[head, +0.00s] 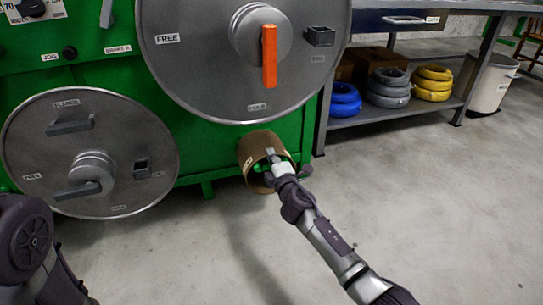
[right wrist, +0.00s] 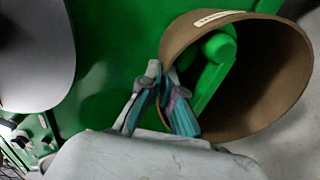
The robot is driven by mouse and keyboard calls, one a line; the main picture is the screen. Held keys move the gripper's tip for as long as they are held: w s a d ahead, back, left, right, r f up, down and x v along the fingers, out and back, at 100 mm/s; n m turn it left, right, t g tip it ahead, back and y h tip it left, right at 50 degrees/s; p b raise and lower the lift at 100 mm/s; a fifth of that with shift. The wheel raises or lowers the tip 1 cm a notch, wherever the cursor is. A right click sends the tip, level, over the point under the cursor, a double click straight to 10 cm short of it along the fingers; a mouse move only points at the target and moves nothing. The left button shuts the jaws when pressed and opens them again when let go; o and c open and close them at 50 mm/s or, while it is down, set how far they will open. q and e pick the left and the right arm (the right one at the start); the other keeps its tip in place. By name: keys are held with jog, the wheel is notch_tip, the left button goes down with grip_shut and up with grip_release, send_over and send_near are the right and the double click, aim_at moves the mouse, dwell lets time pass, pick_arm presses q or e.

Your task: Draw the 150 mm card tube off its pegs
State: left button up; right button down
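The brown card tube (head: 257,144) sits low on the front of the green machine, below the large grey disc, with its open end facing out. It also shows in the right wrist view (right wrist: 284,34), with a pale label on its outside. My right gripper (head: 270,157) is at the tube's rim. In the right wrist view its fingertips (right wrist: 161,75) close on the tube's wall, one finger outside and one inside. My left gripper is out of view.
The large grey disc (head: 200,70) with an orange handle (head: 269,55) is just above the tube. A smaller grey disc (head: 40,150) is at left. A bench shelf (head: 385,115) holds blue, grey and yellow coils. The floor (head: 440,210) in front is clear.

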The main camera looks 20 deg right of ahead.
jog(key=shift+s+p, duration=0.45)
jog(key=shift+s, duration=0.55)
dwell(0.9)
